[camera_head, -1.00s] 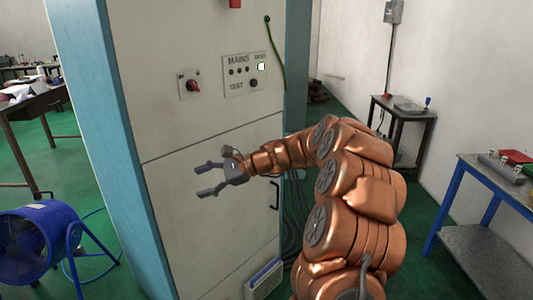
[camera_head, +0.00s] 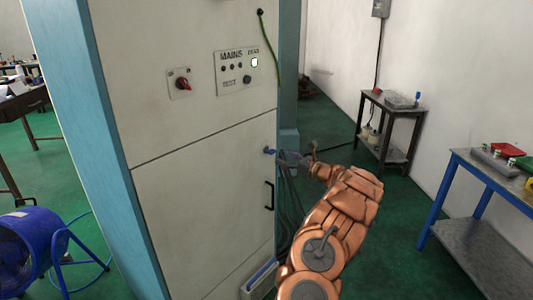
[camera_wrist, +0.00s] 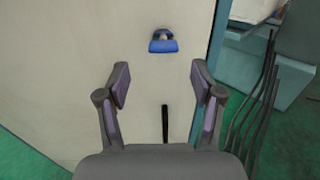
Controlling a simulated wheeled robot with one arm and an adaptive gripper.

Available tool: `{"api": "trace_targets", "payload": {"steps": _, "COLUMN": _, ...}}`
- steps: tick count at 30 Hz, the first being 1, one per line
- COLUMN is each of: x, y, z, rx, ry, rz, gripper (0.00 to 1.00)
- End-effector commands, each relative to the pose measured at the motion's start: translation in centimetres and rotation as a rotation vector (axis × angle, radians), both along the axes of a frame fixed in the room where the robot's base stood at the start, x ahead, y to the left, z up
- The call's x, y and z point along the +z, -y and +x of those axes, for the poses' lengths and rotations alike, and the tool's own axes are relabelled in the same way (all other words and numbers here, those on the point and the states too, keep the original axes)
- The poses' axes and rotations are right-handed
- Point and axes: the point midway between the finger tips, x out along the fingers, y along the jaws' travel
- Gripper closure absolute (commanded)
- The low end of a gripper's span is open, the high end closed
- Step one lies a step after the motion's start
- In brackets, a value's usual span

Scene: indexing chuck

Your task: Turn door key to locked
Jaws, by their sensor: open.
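The door key is a small blue-headed key (camera_wrist: 163,42) on the pale cabinet door; it also shows in the head view (camera_head: 269,151) near the door's right edge, above the black handle. My gripper (camera_wrist: 160,85) is open and empty in the wrist view. Its two fingers stand either side of the picture's middle, with the key ahead of and between them, not touched. In the head view my gripper (camera_head: 292,158) is just right of the key, and its fingers are hard to make out.
The black door handle (camera_head: 269,195) is below the key. Dark cables (camera_head: 286,210) hang beside the cabinet's right side. A panel with a red rotary switch (camera_head: 182,84) is higher up. A blue fan (camera_head: 30,250) stands at left, a blue-legged bench (camera_head: 490,180) at right.

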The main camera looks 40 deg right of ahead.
Motion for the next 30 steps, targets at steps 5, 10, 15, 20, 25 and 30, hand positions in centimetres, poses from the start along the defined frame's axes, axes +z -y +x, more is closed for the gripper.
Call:
{"api": "trace_targets", "payload": {"steps": 5, "x": 0.2, "y": 0.5, "z": 0.9, "rx": -0.011, "ry": 0.000, "rz": -0.002, "gripper": 0.33}}
{"api": "trace_targets", "payload": {"steps": 10, "x": 0.0, "y": 0.2, "z": 3.4, "rx": -0.011, "ry": -0.003, "rz": 0.000, "gripper": 0.33}}
{"api": "trace_targets", "payload": {"steps": 15, "x": 0.1, "y": -0.2, "z": 5.6, "rx": -0.011, "ry": -0.001, "rz": -0.001, "gripper": 0.33}}
{"api": "trace_targets", "payload": {"steps": 20, "x": 0.2, "y": -0.3, "z": 6.8, "rx": -0.011, "ry": 0.001, "rz": -0.003, "gripper": 0.33}}
{"api": "trace_targets", "payload": {"steps": 25, "x": 0.1, "y": -0.5, "z": 7.2, "rx": -0.010, "ry": 0.001, "rz": -0.002, "gripper": 0.33}}
{"api": "trace_targets", "payload": {"steps": 30, "x": 0.1, "y": -0.5, "z": 7.2, "rx": -0.009, "ry": 0.001, "rz": -0.001, "gripper": 0.33}}
